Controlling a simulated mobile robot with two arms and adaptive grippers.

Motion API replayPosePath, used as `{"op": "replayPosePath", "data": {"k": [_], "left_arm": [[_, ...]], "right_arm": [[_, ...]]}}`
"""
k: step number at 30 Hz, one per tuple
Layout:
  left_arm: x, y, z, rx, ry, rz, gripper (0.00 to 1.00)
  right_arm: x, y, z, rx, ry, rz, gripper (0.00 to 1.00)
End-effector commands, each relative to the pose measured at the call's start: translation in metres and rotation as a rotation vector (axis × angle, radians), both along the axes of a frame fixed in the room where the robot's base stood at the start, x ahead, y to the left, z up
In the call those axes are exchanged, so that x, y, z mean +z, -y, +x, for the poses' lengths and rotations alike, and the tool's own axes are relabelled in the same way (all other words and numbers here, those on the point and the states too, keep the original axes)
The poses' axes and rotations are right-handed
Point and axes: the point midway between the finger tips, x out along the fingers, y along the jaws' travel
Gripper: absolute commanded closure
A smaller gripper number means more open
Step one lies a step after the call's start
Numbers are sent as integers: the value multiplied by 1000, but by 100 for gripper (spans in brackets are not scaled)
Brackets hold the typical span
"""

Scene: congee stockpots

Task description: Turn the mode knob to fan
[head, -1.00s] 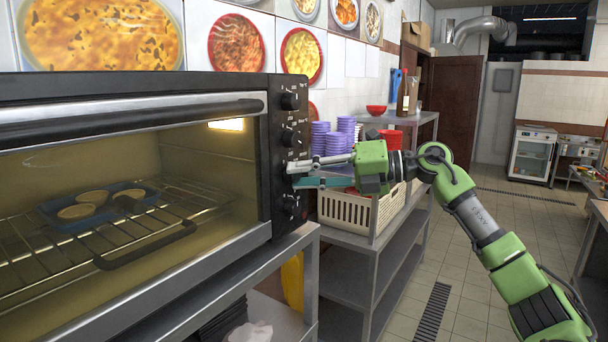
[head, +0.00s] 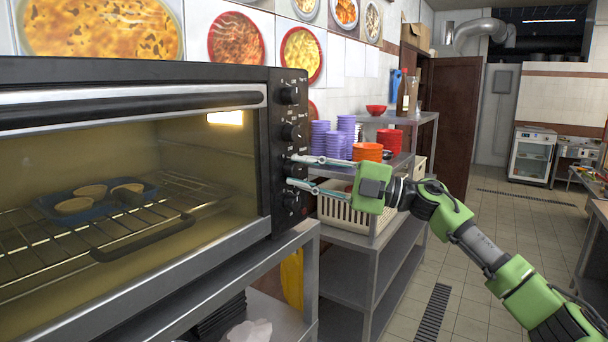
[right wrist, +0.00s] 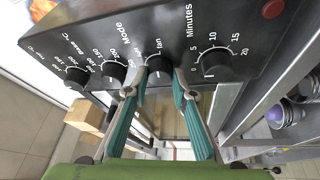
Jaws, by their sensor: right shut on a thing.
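The black toaster oven (head: 262,72) fills the left of the head view, with a column of knobs on its right panel. The mode knob (right wrist: 159,63) is the third, beside the printed word "Mode"; "fan" is printed close by it in the right wrist view. My right gripper (head: 291,172) is at this knob, one fingertip on each side. It is shut on the knob, and the fingers also show in the right wrist view (right wrist: 157,82). The knob's pointer is hard to make out. In the head view the fingertips largely hide this knob. My left gripper is not in view.
The minutes knob (right wrist: 214,63) and the base-heat knob (right wrist: 113,71) sit close on either side of the fingers. Purple cups (head: 320,138), orange bowls (head: 367,152) and a cream basket (head: 345,215) are on the shelf behind my right gripper. The aisle floor is clear.

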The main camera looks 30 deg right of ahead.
Motion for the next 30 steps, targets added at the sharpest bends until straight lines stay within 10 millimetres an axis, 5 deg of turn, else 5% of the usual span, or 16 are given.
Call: {"op": "replayPosePath", "data": {"k": [22, 23, 24, 30], "left_arm": [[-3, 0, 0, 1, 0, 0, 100], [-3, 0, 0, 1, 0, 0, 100], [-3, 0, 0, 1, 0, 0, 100], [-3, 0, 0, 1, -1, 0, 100]], "right_arm": [[0, 0, 0, -1, -32, 82, 98], [0, 0, 0, 0, -33, 81, 71], [0, 0, 0, 0, -33, 81, 61], [0, 0, 0, -1, -32, 80, 59]]}}
